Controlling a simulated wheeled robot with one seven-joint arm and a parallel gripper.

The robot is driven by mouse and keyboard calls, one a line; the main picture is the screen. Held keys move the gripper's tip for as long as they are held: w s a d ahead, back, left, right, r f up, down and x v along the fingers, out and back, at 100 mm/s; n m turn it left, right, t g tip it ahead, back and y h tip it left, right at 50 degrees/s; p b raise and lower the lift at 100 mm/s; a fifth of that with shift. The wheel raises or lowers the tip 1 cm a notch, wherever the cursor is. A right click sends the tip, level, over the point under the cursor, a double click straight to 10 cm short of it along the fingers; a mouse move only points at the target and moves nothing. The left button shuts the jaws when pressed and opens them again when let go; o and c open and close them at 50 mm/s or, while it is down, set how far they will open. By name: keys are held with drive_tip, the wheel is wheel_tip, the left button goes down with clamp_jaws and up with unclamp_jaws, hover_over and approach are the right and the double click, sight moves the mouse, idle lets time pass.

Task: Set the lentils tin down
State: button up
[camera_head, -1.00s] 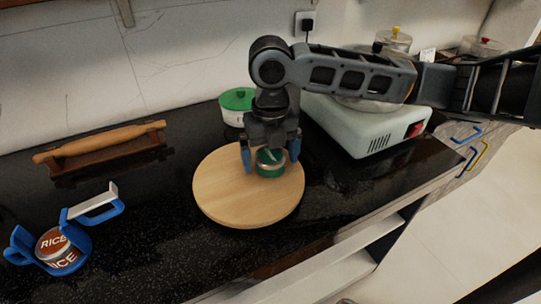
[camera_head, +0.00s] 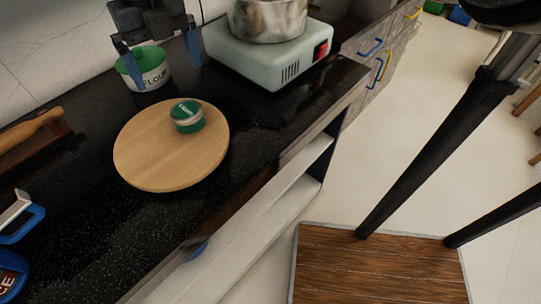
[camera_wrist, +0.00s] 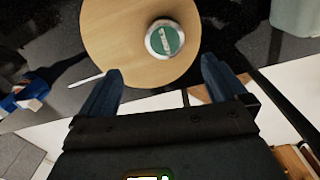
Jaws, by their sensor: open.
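The small green-lidded tin (camera_head: 187,116) stands upright on the round wooden board (camera_head: 150,160), a little right of the board's middle. Its label is too small to read for certain. The wrist view shows the tin (camera_wrist: 165,38) from above, on the board (camera_wrist: 105,40). My gripper (camera_head: 158,68) is open and empty. In the head view it shows at the top, in front of the flour tin and beyond the board. In the wrist view the two fingers (camera_wrist: 160,82) are spread apart, with the tin ahead of them and clear of both.
The green-lidded flour tin (camera_head: 152,72) stands behind the board. A pale stove (camera_head: 265,60) with a metal pot (camera_head: 268,18) is at the right. A rolling pin (camera_head: 28,131) and a blue holder (camera_head: 22,225) are at the left. The counter's front edge runs diagonally.

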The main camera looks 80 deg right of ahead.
drive_tip(key=w+a+r+m+t+y, duration=0.3)
drive_tip(key=w+a+t, duration=0.15)
drive_tip(key=a, duration=0.45)
drive_tip(key=w+a+r+m+t+y, duration=0.3)
drive_tip(key=w+a+m+t+y, duration=0.15)
drive_tip(key=a, duration=0.45)
drive_tip(key=w+a+r+m+t+y, duration=0.3)
drive_tip(key=w+a, duration=0.2)
drive_tip(key=a, duration=0.5)
drive_tip(key=s+d+f+m+t+h, duration=0.2)
drive_tip(key=s+f+m+t+h, duration=0.2)
drive_tip(key=s+f+m+h, duration=0.95)
drive_tip(key=s+d+f+m+y, duration=0.1)
drive_tip(key=s+d+f, duration=0.1)
drive_tip(key=s, duration=1)
drive_tip(key=s+d+f+m+g+y, duration=0.1)
drive_tip(key=s+d, duration=0.4)
drive_tip(key=s, duration=0.7)
wheel_tip(320, 180, down, 2)
drive_tip(key=shift+f+m+y, duration=0.25)
drive_tip(key=shift+m+y, duration=0.15)
drive_tip(key=shift+m, duration=0.3)
